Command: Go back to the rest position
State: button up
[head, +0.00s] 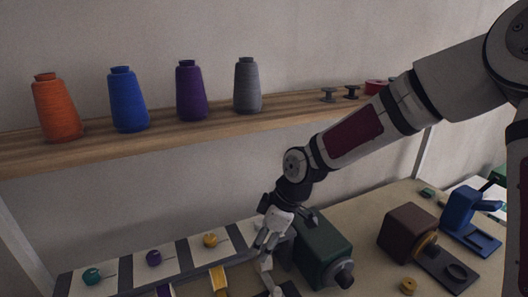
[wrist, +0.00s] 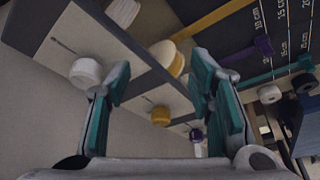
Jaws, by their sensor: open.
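My gripper (head: 265,252) is low over the work table, between the pale striped board and a dark green machine (head: 322,250). In the wrist view its two teal-padded fingers (wrist: 160,78) stand wide apart with nothing held between them. A white knob (wrist: 85,72) is near the left finger, and a yellow knob (wrist: 160,116) shows beyond the gap between the fingers. I cannot tell whether the fingers touch anything. My arm reaches down from the upper right in the head view.
A wooden shelf (head: 210,133) holds orange (head: 57,109), blue (head: 127,101), purple (head: 191,92) and grey (head: 247,87) thread cones. Brown (head: 405,231) and blue (head: 459,211) machines stand at right. The striped board (head: 128,267) carries coloured knobs. A dark board with centimetre marks (wrist: 262,25) lies close by.

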jog(key=s+d+r+m+t+h, duration=0.1)
jog(key=s+d+r+m+h, duration=0.25)
jog(key=d+r, duration=0.3)
jog(key=s+d+r+m+t+h, duration=0.1)
jog(key=s+d+r+m+h, duration=0.1)
jog(key=s+d+r+m, duration=0.45)
jog(key=s+d+r+m+t, duration=0.1)
jog(key=s+d+r+m, duration=0.1)
jog(key=s, duration=0.4)
jog(key=s+d+r+m+t+y, duration=0.1)
jog(key=s+d+r+m, duration=0.2)
jog(key=s+d+r, duration=0.1)
jog(key=shift+s+d+r+m+t, duration=0.3)
jog(key=shift+s+d+r, duration=0.1)
jog(key=shift+s+r, duration=0.5)
jog(key=shift+a, duration=0.1)
